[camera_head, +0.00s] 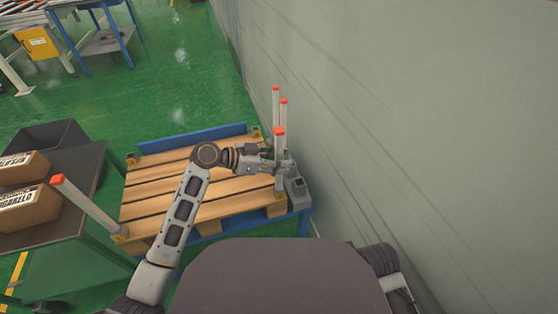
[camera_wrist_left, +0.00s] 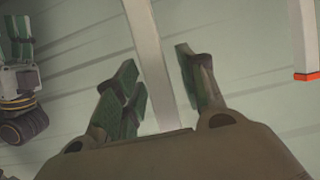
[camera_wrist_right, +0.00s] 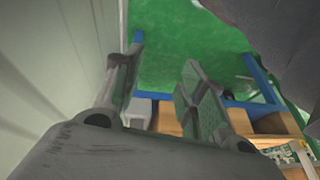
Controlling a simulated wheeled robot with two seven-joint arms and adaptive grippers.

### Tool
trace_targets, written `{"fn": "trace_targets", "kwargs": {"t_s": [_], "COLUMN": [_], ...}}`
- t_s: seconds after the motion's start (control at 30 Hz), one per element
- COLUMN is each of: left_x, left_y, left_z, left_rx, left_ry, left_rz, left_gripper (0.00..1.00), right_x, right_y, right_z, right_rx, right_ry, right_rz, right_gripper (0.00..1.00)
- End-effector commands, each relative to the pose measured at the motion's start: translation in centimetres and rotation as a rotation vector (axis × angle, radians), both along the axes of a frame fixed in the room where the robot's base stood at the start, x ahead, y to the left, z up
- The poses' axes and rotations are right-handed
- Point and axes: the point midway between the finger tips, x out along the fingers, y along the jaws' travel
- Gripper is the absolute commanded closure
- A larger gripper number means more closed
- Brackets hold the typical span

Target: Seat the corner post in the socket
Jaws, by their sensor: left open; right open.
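Several pale grey corner posts with orange-red tips stand in the head view. The nearest post (camera_head: 279,150) of the group at the pallet's right side is beside my left gripper (camera_head: 274,166). In the left wrist view, a grey post (camera_wrist_left: 148,60) shows between the open fingers of my left gripper (camera_wrist_left: 155,57), with gaps on both sides. Another post (camera_wrist_left: 301,35) shows at the right. My right gripper (camera_wrist_right: 162,65) is open and empty in its wrist view. A post (camera_head: 88,207) leans at the pallet's front left corner, its foot by a yellow socket (camera_head: 120,235). The feet of the right-hand posts are partly hidden.
The wooden pallet (camera_head: 165,190) is empty on top and lies on a blue frame. A grey wall (camera_head: 400,120) runs close along the right. A dark table (camera_head: 85,190) with cardboard boxes (camera_head: 30,205) stands at the left. Green floor (camera_head: 175,70) is clear behind.

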Motion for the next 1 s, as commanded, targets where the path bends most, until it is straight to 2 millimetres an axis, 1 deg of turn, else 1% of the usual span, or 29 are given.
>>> {"fn": "trace_targets", "kwargs": {"t_s": [0.27, 0.5, 0.63, 0.73, 0.83, 1.0], "left_x": [-0.7, -1.6, -2.1, -2.5, -2.8, -3.3], "left_y": [2.1, 4.9, 6.5, 7.7, 8.8, 10.0], "left_z": [1.0, 2.2, 2.9, 3.4, 3.9, 4.5], "left_rx": [0.001, 0.002, 0.002, 0.002, 0.002, 0.0], "left_ry": [0.0, -0.001, 0.0, -0.001, 0.0, 0.0], "left_rz": [0.0, 0.001, 0.001, 0.001, 0.001, 0.001], "left_gripper": [0.6, 0.6, 0.6, 0.6, 0.6, 0.6], "right_x": [-0.3, -0.2, -0.1, 0.1, 0.0, -0.3], "right_y": [-0.3, -0.8, -1.0, -1.0, -1.0, -1.1], "right_z": [1.0, 2.7, 3.2, 2.9, 2.0, 1.1], "right_rx": [-0.015, -0.037, -0.046, -0.048, -0.051, -0.055], "right_ry": [0.017, 0.021, 0.025, 0.026, 0.037, 0.057], "right_rz": [0.002, 0.004, 0.005, 0.005, 0.005, 0.003], "right_gripper": [0.59, 0.59, 0.59, 0.59, 0.59, 0.59]}}
